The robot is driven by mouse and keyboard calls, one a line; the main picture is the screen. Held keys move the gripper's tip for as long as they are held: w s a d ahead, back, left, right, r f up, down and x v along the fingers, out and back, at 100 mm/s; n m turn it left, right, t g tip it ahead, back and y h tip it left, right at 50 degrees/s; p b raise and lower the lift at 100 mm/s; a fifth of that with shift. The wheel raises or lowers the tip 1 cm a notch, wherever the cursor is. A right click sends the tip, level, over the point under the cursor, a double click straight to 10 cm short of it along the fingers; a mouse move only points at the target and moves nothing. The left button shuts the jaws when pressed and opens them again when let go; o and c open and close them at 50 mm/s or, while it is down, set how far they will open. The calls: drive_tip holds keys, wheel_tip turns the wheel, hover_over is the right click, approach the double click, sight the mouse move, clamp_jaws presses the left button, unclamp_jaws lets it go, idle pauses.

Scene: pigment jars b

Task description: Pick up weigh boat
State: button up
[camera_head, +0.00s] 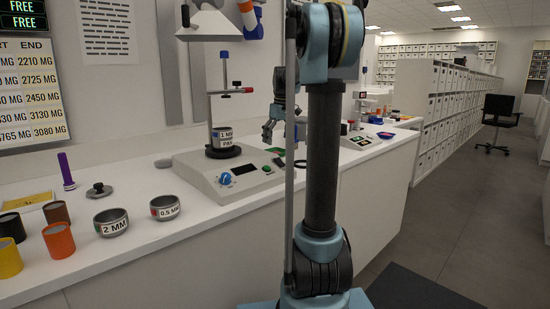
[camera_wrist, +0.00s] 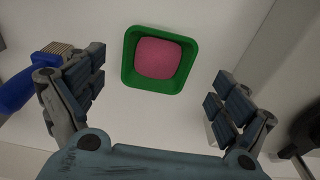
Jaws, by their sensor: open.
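The weigh boat (camera_wrist: 129,70) is a small square green dish with rounded corners and a pink filling. It lies on the pale counter at the upper middle of the wrist view. My gripper (camera_wrist: 160,88) is open and empty, with its dark padded fingers to the left and right of the boat. Clear gaps show between the fingers and the dish. In the head view my gripper (camera_head: 267,132) is over the counter behind my arm column. Which of the small green patches there is the boat, I cannot tell.
A blue-handled brush (camera_wrist: 28,85) lies close to the left finger, and a dark object (camera_wrist: 304,135) is at the right. In the head view, a sieve machine (camera_head: 222,180) stands left of my gripper. Two metal bowls (camera_head: 111,223) (camera_head: 165,208) and several jars stand further left on the counter.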

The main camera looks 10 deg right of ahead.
sight(276, 149)
drive_tip(key=shift+w+a+f, duration=0.1)
drive_tip(key=shift+w+f, duration=0.15)
drive_tip(key=shift+f, duration=0.65)
drive_tip(key=shift+w+a+f, duration=0.1)
drive_tip(key=shift+w+f, duration=0.1)
drive_tip(key=shift+f, duration=0.65)
drive_tip(key=shift+w+a+f, duration=0.1)
drive_tip(key=shift+w+f, duration=0.15)
drive_tip(key=shift+f, duration=0.65)
drive_tip(key=c, duration=1)
